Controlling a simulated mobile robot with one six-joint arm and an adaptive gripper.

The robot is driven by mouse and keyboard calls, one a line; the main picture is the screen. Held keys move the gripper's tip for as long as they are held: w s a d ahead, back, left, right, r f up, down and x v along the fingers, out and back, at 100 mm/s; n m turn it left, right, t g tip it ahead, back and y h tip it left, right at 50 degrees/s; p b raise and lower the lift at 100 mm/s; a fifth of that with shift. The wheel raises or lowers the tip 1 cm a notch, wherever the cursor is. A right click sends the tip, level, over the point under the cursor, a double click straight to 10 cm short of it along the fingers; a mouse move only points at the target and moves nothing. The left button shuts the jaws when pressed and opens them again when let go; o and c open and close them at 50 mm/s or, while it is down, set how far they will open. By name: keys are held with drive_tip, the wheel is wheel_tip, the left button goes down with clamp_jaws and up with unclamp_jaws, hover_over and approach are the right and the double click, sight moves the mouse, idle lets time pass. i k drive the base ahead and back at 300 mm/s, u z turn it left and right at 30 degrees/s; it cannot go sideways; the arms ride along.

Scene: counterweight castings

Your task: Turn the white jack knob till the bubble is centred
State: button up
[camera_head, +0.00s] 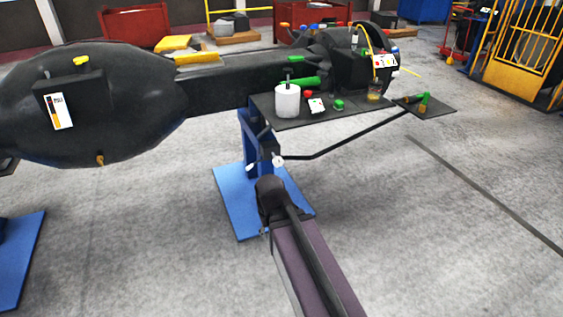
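A small white knob (278,160) shows low on the blue stand (247,128) under the dark casting, just above my arm's end. A smaller pale spot is to its left, too small to identify. My arm reaches up from the bottom edge, and its black wrist part covers some of the blue base plate (231,205). My gripper's fingers cannot be made out against the stand, so I cannot tell whether they touch the knob. A green part (424,100) sits on a small dark plate at the right; no bubble can be made out.
A dark shelf (330,116) above the knob carries a white cylinder (287,100) and several small items. A bent black bar (345,144) runs from near the knob to the small plate. A large dark casting (110,130) hangs at left.

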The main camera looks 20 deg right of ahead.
sight(278, 161)
drive_tip(key=i, duration=0.9)
drive_tip(key=u, duration=0.05)
